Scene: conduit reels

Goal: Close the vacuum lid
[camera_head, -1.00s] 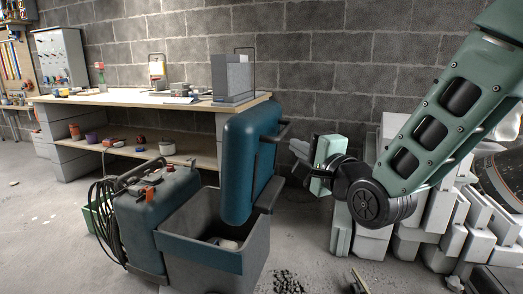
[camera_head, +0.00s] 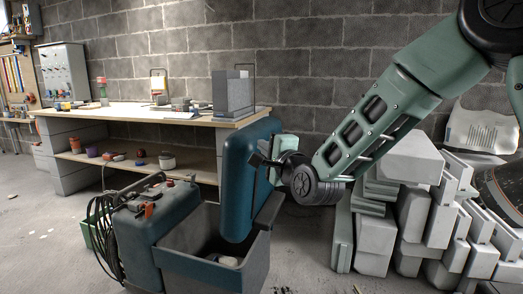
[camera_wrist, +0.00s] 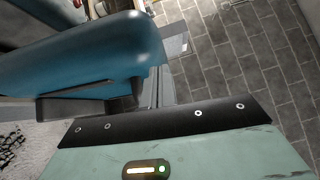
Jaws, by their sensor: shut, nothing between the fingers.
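The vacuum's teal lid (camera_head: 240,185) stands upright, open on its hinge at the right side of the grey bin (camera_head: 190,268). The bin's mouth is uncovered, and a pale lump (camera_head: 228,261) lies inside. My gripper (camera_head: 262,158) is shut and empty at the lid's right, outer face, at its upper part. I cannot tell whether it touches the lid. In the wrist view the lid (camera_wrist: 85,62) fills the upper left, just beyond my gripper's green housing. The fingertips are not clear there.
The vacuum's motor body (camera_head: 155,220) with cables adjoins the bin on the left. A workbench (camera_head: 130,113) with tools stands behind. Grey blocks (camera_head: 400,215) are piled at the right, below my arm. Bare floor lies at the left.

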